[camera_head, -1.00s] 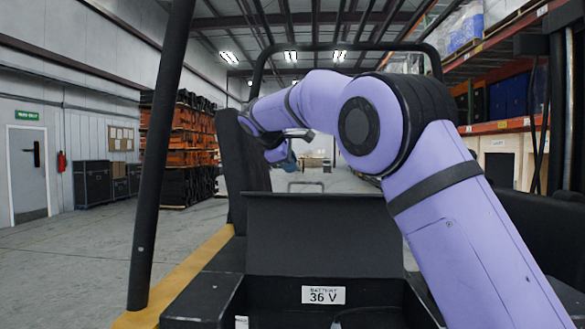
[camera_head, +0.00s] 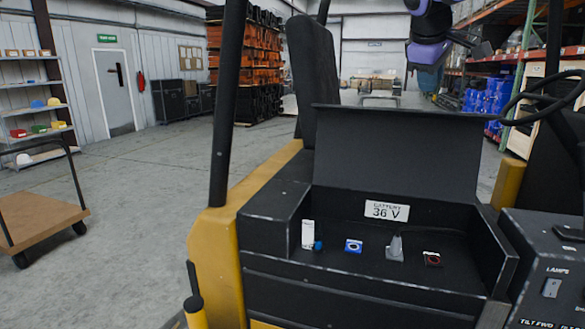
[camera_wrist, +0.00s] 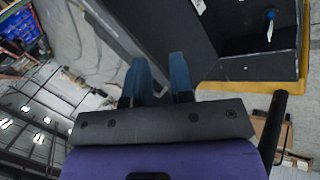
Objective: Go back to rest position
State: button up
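My gripper shows at the upper right of the head view (camera_head: 428,78), with dark and purple parts above blue fingers. It hangs in the air beyond the raised lid of the battery box, touching nothing that I can see. In the wrist view my gripper (camera_wrist: 159,72) has its two blue fingers apart, with nothing between them.
The box holds a white piece (camera_head: 308,234), a blue square part (camera_head: 354,246), a grey lever (camera_head: 394,249) and a dark red part (camera_head: 432,259). A black post (camera_head: 229,100) stands left, a control panel (camera_head: 550,270) right. A flat cart (camera_head: 40,215) stands on open floor.

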jog(key=s+f+m+y, duration=0.1)
jog(key=s+f, duration=0.4)
jog(key=s, duration=0.6)
jog(key=s+f+m+y, duration=0.1)
jog(key=s+f+m, duration=0.3)
jog(key=s, duration=0.7)
jog(key=s+f+m+y, duration=0.2)
jog(key=s+f, duration=0.5)
jog(key=s, duration=0.5)
jog(key=shift+d+f+m, duration=0.25)
jog(key=shift+d+m, duration=0.2)
jog(key=shift+m, duration=0.15)
jog(key=shift+a, duration=0.1)
